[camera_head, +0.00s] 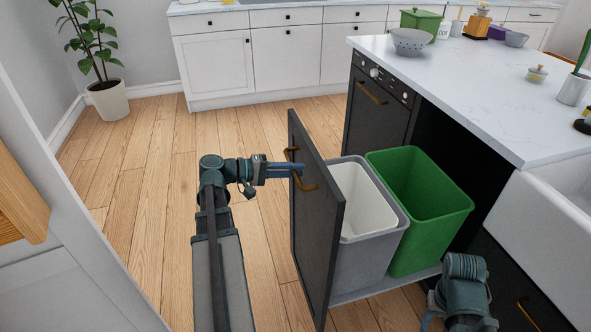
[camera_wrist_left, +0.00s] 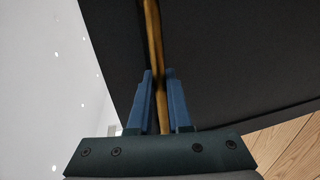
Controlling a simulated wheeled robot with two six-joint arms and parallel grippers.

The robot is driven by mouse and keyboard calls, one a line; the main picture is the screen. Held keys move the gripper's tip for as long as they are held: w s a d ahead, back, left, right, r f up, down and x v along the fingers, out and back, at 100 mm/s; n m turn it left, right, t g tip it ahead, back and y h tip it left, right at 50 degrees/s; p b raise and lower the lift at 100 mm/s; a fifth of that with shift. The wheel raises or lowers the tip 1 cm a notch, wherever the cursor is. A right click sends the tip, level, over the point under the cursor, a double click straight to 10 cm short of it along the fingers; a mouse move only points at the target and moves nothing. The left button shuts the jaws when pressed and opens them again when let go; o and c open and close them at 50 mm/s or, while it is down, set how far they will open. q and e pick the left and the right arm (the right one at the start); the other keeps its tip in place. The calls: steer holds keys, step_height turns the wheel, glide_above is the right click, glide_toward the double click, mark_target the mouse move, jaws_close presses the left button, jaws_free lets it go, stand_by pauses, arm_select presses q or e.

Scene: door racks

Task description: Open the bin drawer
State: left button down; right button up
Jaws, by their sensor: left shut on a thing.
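The bin drawer stands pulled out from the dark island, with its black front panel (camera_head: 312,235) well clear of the cabinet. A grey bin (camera_head: 372,218) and a green bin (camera_head: 436,205) sit in it behind the panel. My left gripper (camera_head: 298,169) is at the brass handle (camera_head: 303,184) on the panel's outer face. In the left wrist view the blue fingers (camera_wrist_left: 160,100) are on either side of the brass handle bar (camera_wrist_left: 154,45), shut on it. My right arm shows at the lower right, but its fingertips are hidden.
The island's white worktop (camera_head: 480,95) holds a colander (camera_head: 410,41) and other kitchenware. A white sink (camera_head: 550,225) is at right. White cabinets (camera_head: 285,55) and a potted plant (camera_head: 108,98) stand behind. Wooden floor (camera_head: 155,190) is clear left of the drawer.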

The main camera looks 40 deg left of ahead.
arm_select(q)
steer(key=c, duration=0.8)
jaws_free()
steer(key=shift+c, duration=0.2)
steer(key=p+v, duration=0.2)
steer(key=v, duration=1.2)
steer(key=shift+f+p, duration=0.15)
steer(key=shift+p, duration=0.25)
steer(key=shift+d, duration=0.1)
